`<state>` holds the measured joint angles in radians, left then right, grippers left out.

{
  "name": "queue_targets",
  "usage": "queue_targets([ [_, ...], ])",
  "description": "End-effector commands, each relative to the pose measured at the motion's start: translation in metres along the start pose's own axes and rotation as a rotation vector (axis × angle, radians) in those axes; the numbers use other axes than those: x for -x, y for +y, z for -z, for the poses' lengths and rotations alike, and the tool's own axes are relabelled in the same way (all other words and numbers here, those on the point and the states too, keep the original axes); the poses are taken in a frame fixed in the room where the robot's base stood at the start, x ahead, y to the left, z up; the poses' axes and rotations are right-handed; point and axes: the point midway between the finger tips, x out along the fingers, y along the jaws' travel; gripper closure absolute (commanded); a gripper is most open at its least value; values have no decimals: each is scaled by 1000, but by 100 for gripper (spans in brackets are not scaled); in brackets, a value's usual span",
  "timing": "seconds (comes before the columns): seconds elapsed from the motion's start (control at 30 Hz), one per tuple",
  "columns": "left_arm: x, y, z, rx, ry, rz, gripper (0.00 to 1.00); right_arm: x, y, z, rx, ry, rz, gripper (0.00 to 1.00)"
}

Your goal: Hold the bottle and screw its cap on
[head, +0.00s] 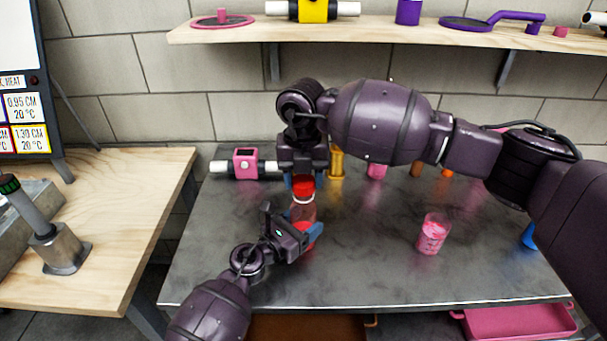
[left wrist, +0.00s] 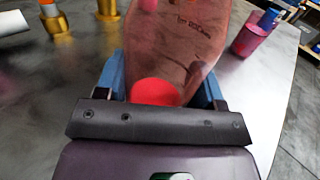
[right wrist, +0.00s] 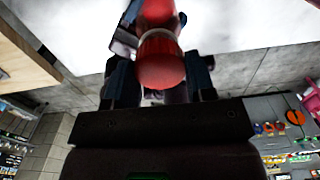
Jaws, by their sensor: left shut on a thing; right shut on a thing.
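A clear bottle (head: 303,212) with red liquid low inside stands upright near the left-middle of the metal table. My left gripper (head: 310,236) is shut around its lower body. In the left wrist view the see-through bottle (left wrist: 180,40) sits between the blue fingers, with small print on its side. A red cap (head: 303,186) is at the bottle's top, above a pale ring. My right gripper (head: 303,180) comes from above and is shut on the cap. The right wrist view shows the red cap (right wrist: 160,65) between the fingers. I cannot tell how far it is threaded.
A cup with pink contents (head: 433,233) stands to the right on the metal table (head: 370,265). A pink-and-white fitting (head: 246,163) and a gold part (head: 337,164) stand at the back. A wooden bench (head: 130,210) is at left, a wooden shelf (head: 400,32) above.

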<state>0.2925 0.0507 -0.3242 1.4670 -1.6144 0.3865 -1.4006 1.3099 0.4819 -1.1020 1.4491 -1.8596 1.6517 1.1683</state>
Motion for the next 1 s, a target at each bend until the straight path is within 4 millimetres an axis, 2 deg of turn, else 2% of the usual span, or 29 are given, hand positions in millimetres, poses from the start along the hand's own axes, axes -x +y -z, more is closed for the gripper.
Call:
queue_targets([
  [1.0, 0, 0, 0, 0, 0, 0, 80, -10, 1, 0, 1, 0, 1, 72],
])
